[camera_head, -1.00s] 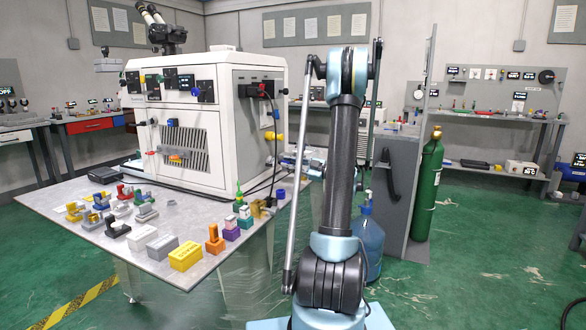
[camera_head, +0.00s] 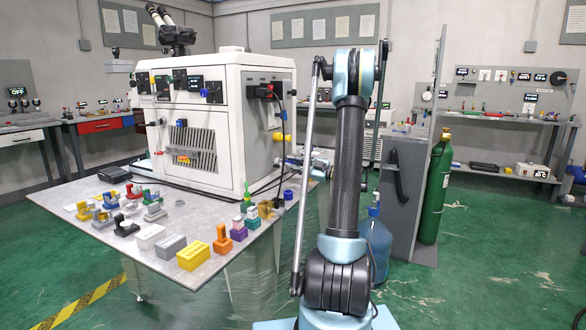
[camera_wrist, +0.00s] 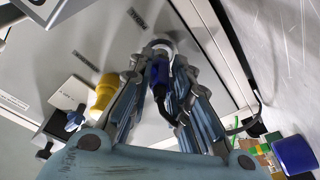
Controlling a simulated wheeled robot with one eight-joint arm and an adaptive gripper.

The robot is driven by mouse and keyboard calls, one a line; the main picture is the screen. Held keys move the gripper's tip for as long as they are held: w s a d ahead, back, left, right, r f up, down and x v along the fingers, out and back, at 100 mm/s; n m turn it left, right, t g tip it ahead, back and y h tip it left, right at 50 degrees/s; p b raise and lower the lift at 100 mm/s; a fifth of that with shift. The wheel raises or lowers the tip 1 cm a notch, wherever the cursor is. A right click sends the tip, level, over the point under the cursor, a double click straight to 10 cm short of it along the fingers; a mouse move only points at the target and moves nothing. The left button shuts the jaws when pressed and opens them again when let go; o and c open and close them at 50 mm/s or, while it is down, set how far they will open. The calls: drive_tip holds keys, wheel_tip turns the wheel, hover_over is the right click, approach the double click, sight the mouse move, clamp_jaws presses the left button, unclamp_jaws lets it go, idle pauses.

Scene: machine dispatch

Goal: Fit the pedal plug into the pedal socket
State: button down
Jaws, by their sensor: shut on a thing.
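The pedal plug (camera_wrist: 160,73) appears as a dark blue plug with a dark cable, in the middle of the wrist view. My gripper (camera_wrist: 158,90) is shut on it, with a finger on each side. The plug's tip points at the light side panel of the machine (camera_wrist: 110,45). A grey ring (camera_wrist: 160,44) on the panel, possibly the pedal socket, shows just beyond the tip. I cannot tell whether plug and ring touch.
A yellow plug (camera_wrist: 105,92) sticks out of the panel left of my gripper. A blue cylinder (camera_head: 289,194) stands at the table's (camera_head: 190,205) right edge; several small blocks lie on the table.

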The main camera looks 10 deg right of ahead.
drive_tip(key=shift+x, duration=0.9)
idle(0.8)
drive_tip(key=shift+w+f, duration=0.1)
drive_tip(key=shift+f, duration=0.05)
drive_tip(key=c, duration=1.4)
unclamp_jaws()
drive_tip(key=shift+d, duration=0.1)
drive_tip(key=shift+v, duration=1.75)
